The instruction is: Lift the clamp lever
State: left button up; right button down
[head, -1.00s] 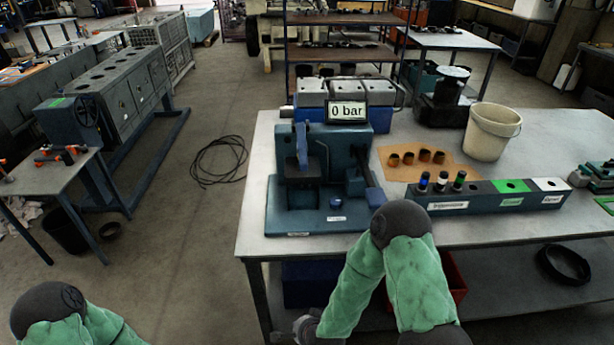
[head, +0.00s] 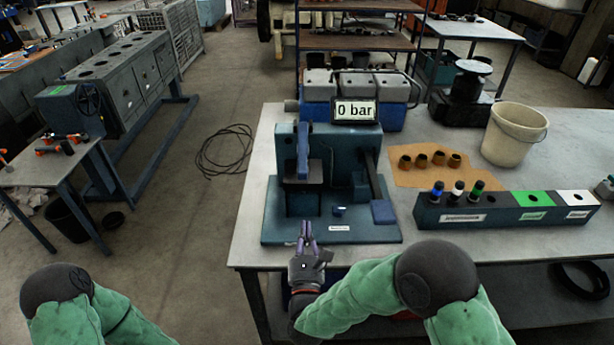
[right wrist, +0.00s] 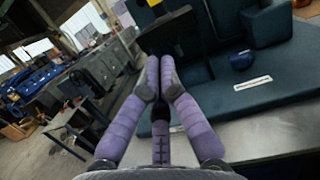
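The blue test stand (head: 332,185) sits on the table's left end with a "0 bar" display (head: 356,111) behind it. An upright blue lever (head: 302,152) stands at its left side. A dark arm ending in a blue pad (head: 383,211) slopes down on its right; I cannot tell for sure which is the clamp lever. My right gripper (head: 307,227) is at the stand's front edge, pointing at it, below and apart from both. Its purple fingers are nearly together, with nothing between them, in the right wrist view (right wrist: 158,72). My left gripper is out of view.
A dark block (head: 455,212) with several injectors and green and white fields stands to the right. Bronze rings (head: 422,160) lie on brown paper, and a white bucket (head: 514,135) stands behind. A small blue knob (right wrist: 241,60) is on the stand's base.

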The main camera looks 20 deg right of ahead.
jog(key=w+d+r+m, duration=0.1)
jog(key=w+d+r, duration=0.1)
jog(key=w+r, duration=0.5)
jog(key=shift+w+d+r+h+b, duration=0.2)
jog(key=shift+w+d+h+b, duration=0.15)
jog(key=shift+w, duration=0.75)
